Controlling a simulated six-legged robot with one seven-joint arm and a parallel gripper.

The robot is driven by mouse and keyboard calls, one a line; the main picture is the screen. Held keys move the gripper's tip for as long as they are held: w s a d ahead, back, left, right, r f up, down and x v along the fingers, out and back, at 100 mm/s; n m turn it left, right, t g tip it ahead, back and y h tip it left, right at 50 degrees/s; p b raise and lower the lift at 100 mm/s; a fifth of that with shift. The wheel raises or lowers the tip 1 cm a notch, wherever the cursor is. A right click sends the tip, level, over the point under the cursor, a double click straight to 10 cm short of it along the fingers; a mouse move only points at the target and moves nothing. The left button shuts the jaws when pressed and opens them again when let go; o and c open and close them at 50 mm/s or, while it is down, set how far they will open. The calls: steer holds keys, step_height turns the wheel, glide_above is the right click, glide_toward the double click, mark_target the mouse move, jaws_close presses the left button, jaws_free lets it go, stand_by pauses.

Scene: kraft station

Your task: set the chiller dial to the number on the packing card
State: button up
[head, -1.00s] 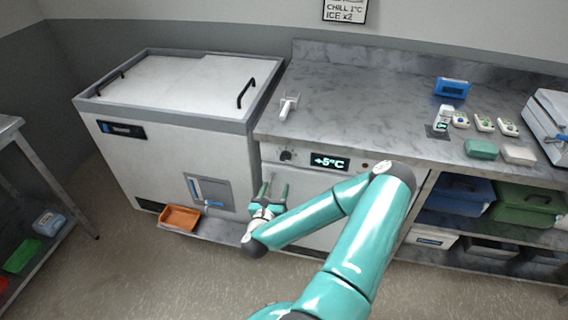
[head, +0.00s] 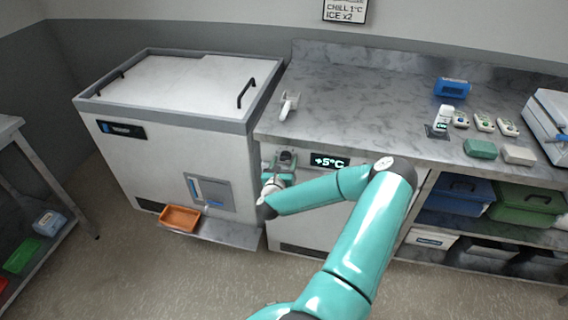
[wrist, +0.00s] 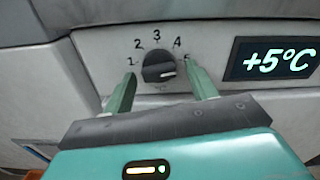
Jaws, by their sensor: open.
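The chiller dial (wrist: 157,70) is a dark round knob on the chiller's pale front panel, with numbers 1 to 5 around it. Its pale mark points right, towards the 5. The display (wrist: 272,59) beside it reads +5°C, and it also shows in the head view (head: 329,162). The packing card (head: 344,10) on the wall reads CHILL 1°C, ICE x2. My gripper (wrist: 159,74) is open, with one green finger on each side of the dial in the wrist view. I cannot tell whether the fingers touch it. In the head view my gripper (head: 281,163) largely covers the dial.
A marble counter (head: 360,110) lies above the panel, with a white scoop (head: 288,104) near its left end. A white chest (head: 180,80) stands to the left, with an orange tray (head: 180,218) low in front. Bins (head: 455,193) fill the shelf at right.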

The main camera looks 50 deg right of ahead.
steer(key=c, duration=1)
